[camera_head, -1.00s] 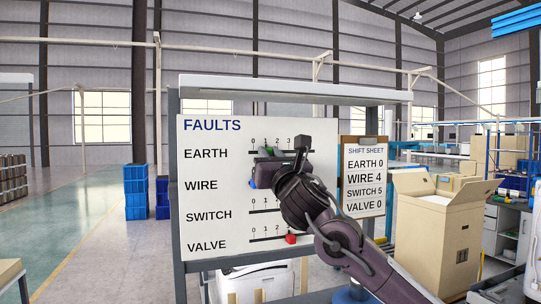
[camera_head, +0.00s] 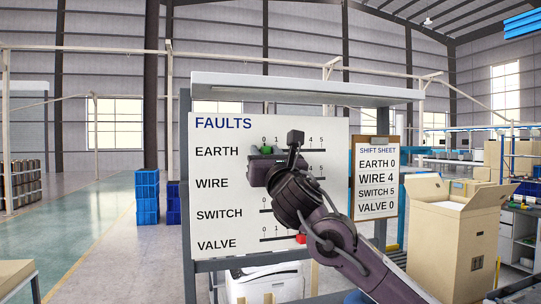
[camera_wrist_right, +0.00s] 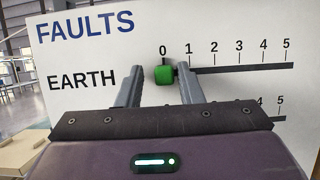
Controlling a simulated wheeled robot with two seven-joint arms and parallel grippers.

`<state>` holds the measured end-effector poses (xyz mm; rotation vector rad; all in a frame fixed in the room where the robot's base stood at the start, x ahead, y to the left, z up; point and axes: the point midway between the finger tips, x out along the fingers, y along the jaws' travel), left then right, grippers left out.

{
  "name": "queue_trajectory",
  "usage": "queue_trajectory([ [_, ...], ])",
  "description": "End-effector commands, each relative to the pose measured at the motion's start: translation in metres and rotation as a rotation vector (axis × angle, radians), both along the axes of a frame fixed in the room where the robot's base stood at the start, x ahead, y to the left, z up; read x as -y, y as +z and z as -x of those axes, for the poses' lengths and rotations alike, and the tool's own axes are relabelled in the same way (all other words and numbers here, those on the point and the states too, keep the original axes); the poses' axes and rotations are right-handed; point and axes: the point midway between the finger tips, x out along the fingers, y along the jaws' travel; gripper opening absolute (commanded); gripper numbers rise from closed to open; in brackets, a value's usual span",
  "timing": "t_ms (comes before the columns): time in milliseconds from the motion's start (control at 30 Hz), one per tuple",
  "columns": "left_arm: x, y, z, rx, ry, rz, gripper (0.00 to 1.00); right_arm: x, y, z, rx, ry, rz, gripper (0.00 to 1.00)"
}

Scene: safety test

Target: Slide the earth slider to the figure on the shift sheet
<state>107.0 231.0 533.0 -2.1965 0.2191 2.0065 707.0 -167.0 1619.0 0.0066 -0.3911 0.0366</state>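The green earth slider (camera_wrist_right: 164,75) sits under the 0 mark at the left end of the EARTH scale in the right wrist view. It also shows in the head view (camera_head: 266,149), partly hidden by my right gripper. My right gripper (camera_wrist_right: 159,71) is open, with one finger on each side of the slider and visible gaps between. In the head view the gripper (camera_head: 268,157) is at the EARTH row. The shift sheet (camera_head: 376,177) reads EARTH 0, WIRE 4, SWITCH 5, VALVE 0. My left gripper is out of view.
The FAULTS board (camera_head: 215,165) also carries WIRE, SWITCH and VALVE rows. My right arm hides much of these scales. A red slider (camera_head: 301,239) shows on the VALVE row. An open cardboard box (camera_head: 452,235) stands to the right. Blue crates (camera_head: 147,197) stand behind on the left.

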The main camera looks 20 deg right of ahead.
Motion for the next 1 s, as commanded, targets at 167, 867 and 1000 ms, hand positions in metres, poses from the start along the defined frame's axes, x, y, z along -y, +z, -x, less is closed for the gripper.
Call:
queue_trajectory([
  [167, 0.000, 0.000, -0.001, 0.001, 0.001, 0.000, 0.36, 0.001, 0.001, 0.000, 0.001, -0.002, -0.001, 0.40],
  [867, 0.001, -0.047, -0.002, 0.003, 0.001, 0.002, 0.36, 0.001, -0.030, 0.068, 0.002, 0.000, 0.000, 0.40],
  [1000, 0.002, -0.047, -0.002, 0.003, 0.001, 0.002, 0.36, 0.001, -0.030, 0.072, 0.000, 0.000, 0.001, 0.40],
])
